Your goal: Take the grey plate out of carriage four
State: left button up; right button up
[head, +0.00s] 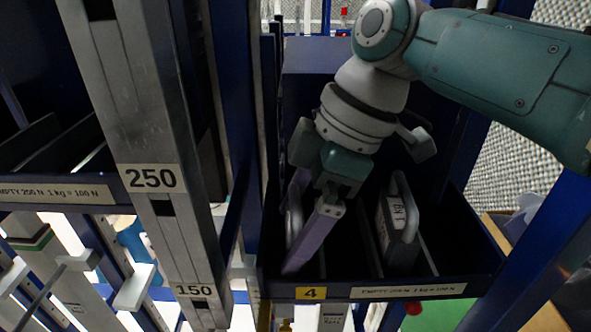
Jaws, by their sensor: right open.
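Carriage four is a dark blue bin with a yellow "4" label (311,293) on its front lip (408,291). A grey plate (294,221) with a rounded light edge stands upright in its left part, partly hidden by my fingers. A second grey plate (398,222) with a loop handle and a white label stands upright further right in the bin. My right gripper (292,240) reaches down into the bin from above. Its purple fingers are open, one on each side of the left plate as seen here; contact cannot be told. My left gripper is out of view.
A grey metal post (128,90) marked 250 and 150 stands left of the bin. Another dark bin (62,192) is at the far left. Blue uprights (235,110) flank the carriage. A red knob (414,307) sits under the front lip.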

jog(key=shift+r, duration=0.1)
grip_shut()
dwell(0.7)
